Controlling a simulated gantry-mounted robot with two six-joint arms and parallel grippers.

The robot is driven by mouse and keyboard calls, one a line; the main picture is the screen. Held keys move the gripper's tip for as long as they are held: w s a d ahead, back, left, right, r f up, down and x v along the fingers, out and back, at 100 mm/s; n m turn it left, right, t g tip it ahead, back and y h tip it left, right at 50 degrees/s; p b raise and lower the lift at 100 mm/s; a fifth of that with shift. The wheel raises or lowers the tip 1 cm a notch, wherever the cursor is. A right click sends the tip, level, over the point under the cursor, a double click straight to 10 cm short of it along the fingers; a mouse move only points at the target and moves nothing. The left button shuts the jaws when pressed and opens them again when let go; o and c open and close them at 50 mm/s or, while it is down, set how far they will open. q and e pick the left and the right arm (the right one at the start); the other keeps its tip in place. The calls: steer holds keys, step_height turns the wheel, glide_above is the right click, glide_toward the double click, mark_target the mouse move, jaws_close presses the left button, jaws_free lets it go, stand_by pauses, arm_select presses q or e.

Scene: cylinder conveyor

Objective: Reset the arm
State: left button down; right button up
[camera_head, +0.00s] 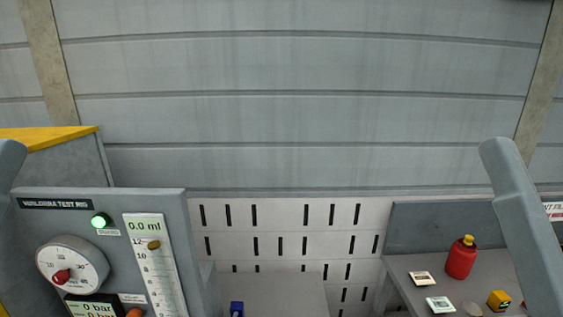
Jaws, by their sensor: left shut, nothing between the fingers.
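My left arm shows as a grey link (9,160) at the left edge. My left gripper is hard to make out at this low edge of the view; it is shut and empty. My right arm shows as a slanted grey link (522,220) at the right, in front of the right-hand table. My right gripper is not in view. A small blue piece (237,308) shows at the bottom edge, cut off, and I cannot tell what it is.
A grey test rig (165,205) with dial, lit green button and 0.0 ml gauge stands at left. A grey table (405,268) at right bears a red bottle (461,259), a yellow block (498,300) and small cards. A light grey surface (280,293) lies between, before a slotted white panel.

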step_height(320, 180, up, 22)
steer(key=f+p, duration=0.1)
steer(key=p, duration=1.7)
step_height(320, 180, down, 44)
steer(key=b, duration=4.5)
steer(key=shift+f, duration=0.15)
